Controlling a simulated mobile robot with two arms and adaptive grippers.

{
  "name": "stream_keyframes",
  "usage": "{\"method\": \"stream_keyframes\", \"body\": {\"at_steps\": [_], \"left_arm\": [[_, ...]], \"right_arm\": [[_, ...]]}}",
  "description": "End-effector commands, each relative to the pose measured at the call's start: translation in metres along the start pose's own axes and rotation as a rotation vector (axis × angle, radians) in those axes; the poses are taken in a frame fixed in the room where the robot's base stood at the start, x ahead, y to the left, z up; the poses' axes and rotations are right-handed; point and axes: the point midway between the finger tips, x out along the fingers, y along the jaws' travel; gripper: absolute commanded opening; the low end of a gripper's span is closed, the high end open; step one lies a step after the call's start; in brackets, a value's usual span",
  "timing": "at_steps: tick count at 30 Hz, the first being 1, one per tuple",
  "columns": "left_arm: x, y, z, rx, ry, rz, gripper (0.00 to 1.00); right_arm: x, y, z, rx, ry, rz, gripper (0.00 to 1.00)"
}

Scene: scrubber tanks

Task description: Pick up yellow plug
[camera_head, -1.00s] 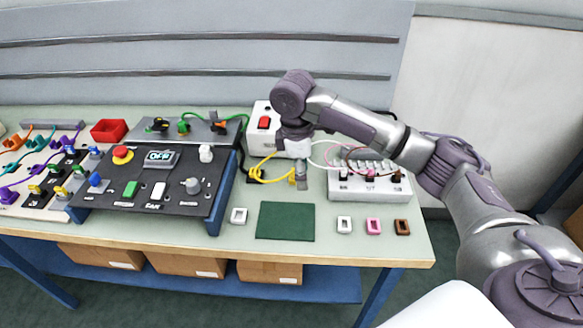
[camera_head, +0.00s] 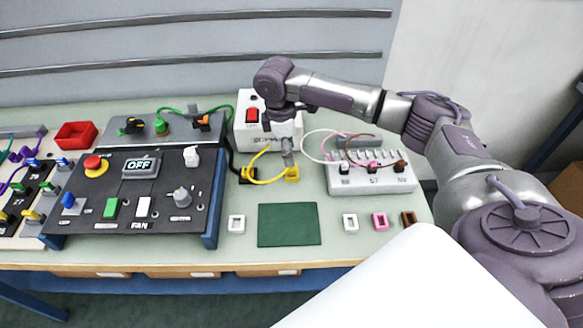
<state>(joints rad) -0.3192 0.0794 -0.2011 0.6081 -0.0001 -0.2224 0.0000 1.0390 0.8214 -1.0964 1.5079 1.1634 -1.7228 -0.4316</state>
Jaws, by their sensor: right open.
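The yellow plug (camera_head: 292,174) lies on the pale green bench top at the end of a yellow cable, behind the dark green mat. My right gripper (camera_head: 288,158) points down just behind the plug and close to it. It is open, with nothing seen between its fingers; whether it touches the plug is hard to tell. My left gripper is not in view.
A white box (camera_head: 246,133) with a red switch stands behind my right gripper. A white socket block (camera_head: 372,181) with cables is to the right. The dark green mat (camera_head: 289,225) lies in front, between small square pieces. A black control panel (camera_head: 135,190) is at left.

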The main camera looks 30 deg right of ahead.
Motion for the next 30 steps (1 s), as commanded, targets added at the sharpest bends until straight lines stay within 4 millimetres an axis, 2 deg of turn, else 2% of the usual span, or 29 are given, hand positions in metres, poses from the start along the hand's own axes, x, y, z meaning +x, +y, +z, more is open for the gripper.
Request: {"method": "stream_keyframes", "body": {"at_steps": [6,9,15,21,23,30], "left_arm": [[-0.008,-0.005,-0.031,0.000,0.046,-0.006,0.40],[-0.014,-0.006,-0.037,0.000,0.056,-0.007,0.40],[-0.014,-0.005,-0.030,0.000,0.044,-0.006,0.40],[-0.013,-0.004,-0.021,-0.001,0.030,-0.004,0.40],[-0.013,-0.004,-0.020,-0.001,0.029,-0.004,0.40],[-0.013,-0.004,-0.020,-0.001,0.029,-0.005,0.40]], "right_arm": [[0.019,-0.001,0.002,0.000,-0.003,-0.003,0.55],[0.035,-0.002,0.002,-0.001,-0.002,-0.003,0.55],[0.054,-0.001,0.001,-0.002,0.000,0.001,0.55],[0.055,-0.001,0.001,-0.002,0.000,0.001,0.55],[0.055,-0.001,0.001,-0.002,0.000,0.001,0.47],[0.055,-0.001,0.001,-0.001,0.000,0.001,0.07]]}}
